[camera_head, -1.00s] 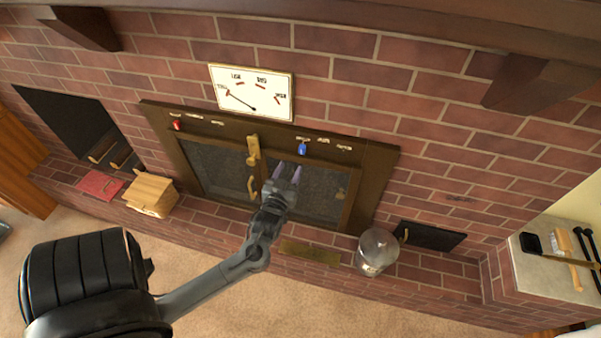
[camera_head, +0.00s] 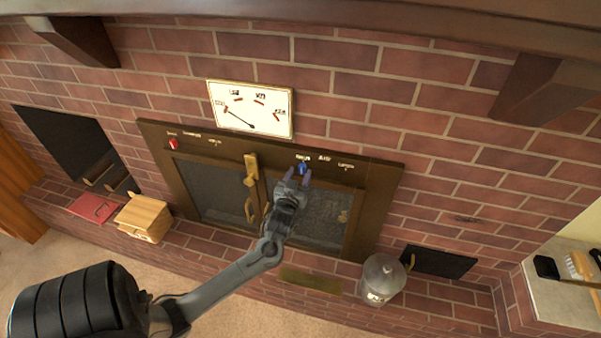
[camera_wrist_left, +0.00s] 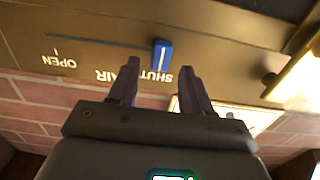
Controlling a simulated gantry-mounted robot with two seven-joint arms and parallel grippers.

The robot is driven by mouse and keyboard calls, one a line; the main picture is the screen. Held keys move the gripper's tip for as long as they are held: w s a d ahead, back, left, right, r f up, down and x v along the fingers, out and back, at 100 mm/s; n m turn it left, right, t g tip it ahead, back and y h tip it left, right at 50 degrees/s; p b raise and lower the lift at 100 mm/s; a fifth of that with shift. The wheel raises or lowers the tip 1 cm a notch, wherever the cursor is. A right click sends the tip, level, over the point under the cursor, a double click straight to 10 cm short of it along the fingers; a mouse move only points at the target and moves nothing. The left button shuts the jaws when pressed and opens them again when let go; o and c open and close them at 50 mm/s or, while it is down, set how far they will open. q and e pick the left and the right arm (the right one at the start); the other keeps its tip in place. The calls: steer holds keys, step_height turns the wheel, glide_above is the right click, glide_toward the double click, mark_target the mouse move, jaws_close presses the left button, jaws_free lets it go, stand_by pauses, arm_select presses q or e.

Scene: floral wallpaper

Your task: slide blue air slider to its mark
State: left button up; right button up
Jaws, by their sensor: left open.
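The blue air slider (camera_head: 303,169) is a small blue knob on the dark frame above the right stove door. In the left wrist view the blue knob (camera_wrist_left: 162,56) stands at the SHUT end of a thin slot (camera_wrist_left: 100,42), with AIR printed beside SHUT. A small mark and the word OPEN (camera_wrist_left: 60,62) are at the slot's other end. My left gripper (camera_head: 297,176) is open just below the knob in the head view. In the left wrist view its two fingers (camera_wrist_left: 157,78) point toward the knob, which shows between their tips; contact cannot be told. My right gripper is not in view.
A red knob (camera_head: 173,144) sits at the frame's left end. A brass latch (camera_head: 251,168) stands between the glass doors. A dial gauge (camera_head: 250,108) hangs above.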

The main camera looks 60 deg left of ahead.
mark_target(302, 169)
arm_select(q)
steer(key=shift+x, duration=1.15)
jaws_close()
